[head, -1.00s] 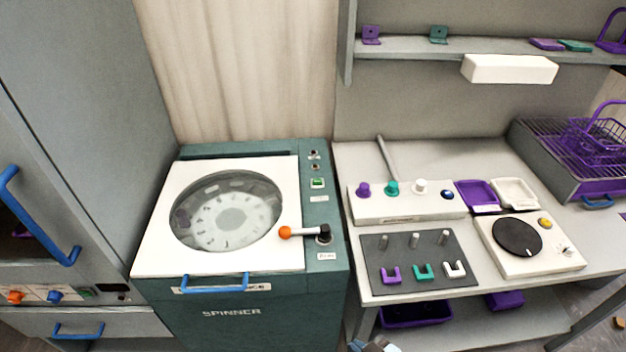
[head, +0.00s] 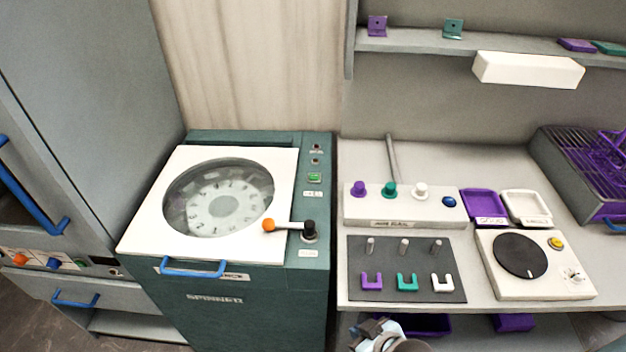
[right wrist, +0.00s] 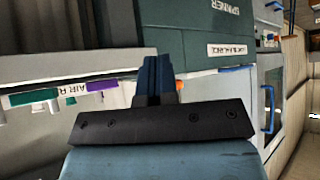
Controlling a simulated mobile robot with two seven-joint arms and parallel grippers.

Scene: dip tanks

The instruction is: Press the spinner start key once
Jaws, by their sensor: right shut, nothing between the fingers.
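The spinner (head: 235,312) is a dark green cabinet with a white lid (head: 140,232) and a round window, and the lid is down. A green key (head: 314,177), which looks like the start key, sits on the strip right of the lid, with a small label below it. My right gripper (head: 375,328) is low at the bottom edge of the head view, in front of the bench and well apart from the key. In the right wrist view its fingers (right wrist: 158,75) are shut and empty, with the spinner front behind. My left gripper is not in view.
An orange-balled latch lever (head: 268,225) with a black pivot lies at the lid's right edge. A blue handle (head: 193,269) sticks out in front. The bench right of the spinner holds a knobbed box (head: 400,212), a peg plate (head: 385,268) and a turntable unit (head: 565,290).

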